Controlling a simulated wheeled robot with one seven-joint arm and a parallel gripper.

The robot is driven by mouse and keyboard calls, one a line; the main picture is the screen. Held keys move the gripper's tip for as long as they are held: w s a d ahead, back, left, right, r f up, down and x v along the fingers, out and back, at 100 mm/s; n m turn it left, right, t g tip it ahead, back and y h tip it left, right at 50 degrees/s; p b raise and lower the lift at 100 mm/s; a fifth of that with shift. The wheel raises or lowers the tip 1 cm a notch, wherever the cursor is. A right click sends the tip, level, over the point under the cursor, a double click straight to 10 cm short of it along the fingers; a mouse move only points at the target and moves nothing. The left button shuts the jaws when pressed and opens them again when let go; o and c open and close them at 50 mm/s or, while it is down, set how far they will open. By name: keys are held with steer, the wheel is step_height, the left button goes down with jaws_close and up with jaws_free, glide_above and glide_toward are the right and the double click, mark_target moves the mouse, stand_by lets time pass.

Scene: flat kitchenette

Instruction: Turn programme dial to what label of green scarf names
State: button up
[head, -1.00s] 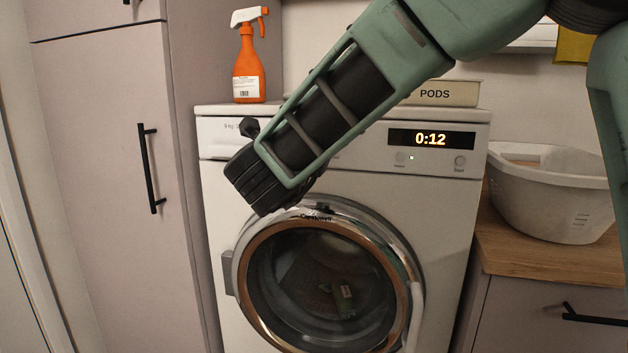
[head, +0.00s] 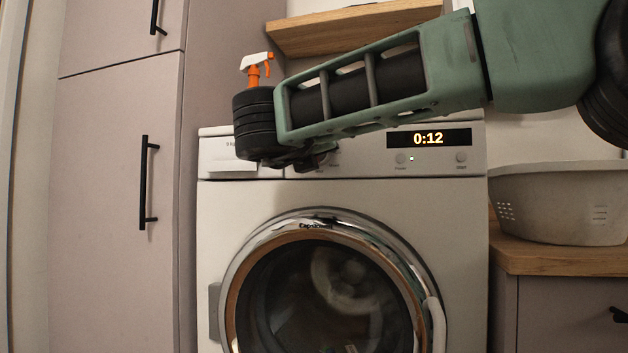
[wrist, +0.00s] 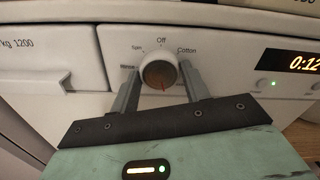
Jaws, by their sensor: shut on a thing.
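The programme dial (wrist: 158,71) is a round white knob on the washing machine's panel, with a reddish mark toward its lower side. Printed labels around it include Off at the top, Cotton at right and what looks like Rinse at left; another at upper left is too small to read surely. My gripper (wrist: 158,88) is shut on the dial, one finger on each side. In the head view my gripper (head: 308,161) is at the panel and hides the dial. No green scarf can be made out; a small pale patch (head: 351,348) shows low in the dark drum, its label unreadable.
The washing machine (head: 240,210) has a closed round door (head: 425,270) and a lit 0:12 display (head: 428,138). An orange spray bottle (head: 255,70) stands behind my arm. A pale basket (head: 560,205) sits on the right counter. A shelf (head: 340,28) hangs above.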

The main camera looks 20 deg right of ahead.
steer(key=m+b, duration=0.3)
steer(key=shift+f+b, duration=0.1)
steer(key=shift+b, duration=0.2)
stand_by(0.4)
steer(key=o, duration=1)
steer(key=p+v, duration=0.3)
steer(key=v, duration=1.4)
steer(key=shift+s, duration=0.15)
